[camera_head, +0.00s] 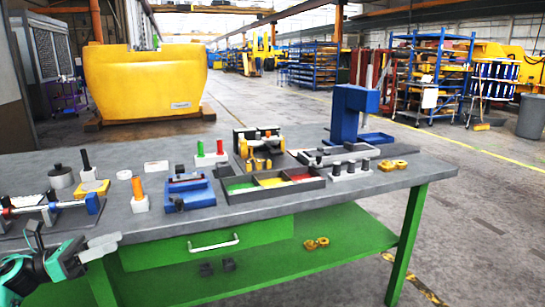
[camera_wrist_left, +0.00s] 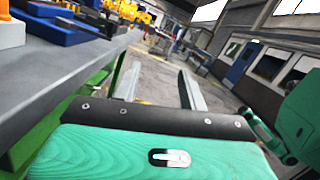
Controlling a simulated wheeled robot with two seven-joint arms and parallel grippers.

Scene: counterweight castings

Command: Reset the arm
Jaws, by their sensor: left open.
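My left gripper (camera_head: 104,245) is at the lower left of the head view, in front of the workbench's front edge and beside its green drawer. It is tilted, with its grey fingers pointing right. In the left wrist view the two fingers (camera_wrist_left: 160,80) stand wide apart with nothing between them, and the floor shows in the gap. My right gripper is not in view.
The grey workbench (camera_head: 258,207) carries an orange-topped block (camera_head: 138,194), a blue fixture (camera_head: 189,192), a three-section tray (camera_head: 318,182) and a blue press (camera_head: 347,112). The green lower shelf (camera_head: 275,262) holds small parts. Open floor lies to the right.

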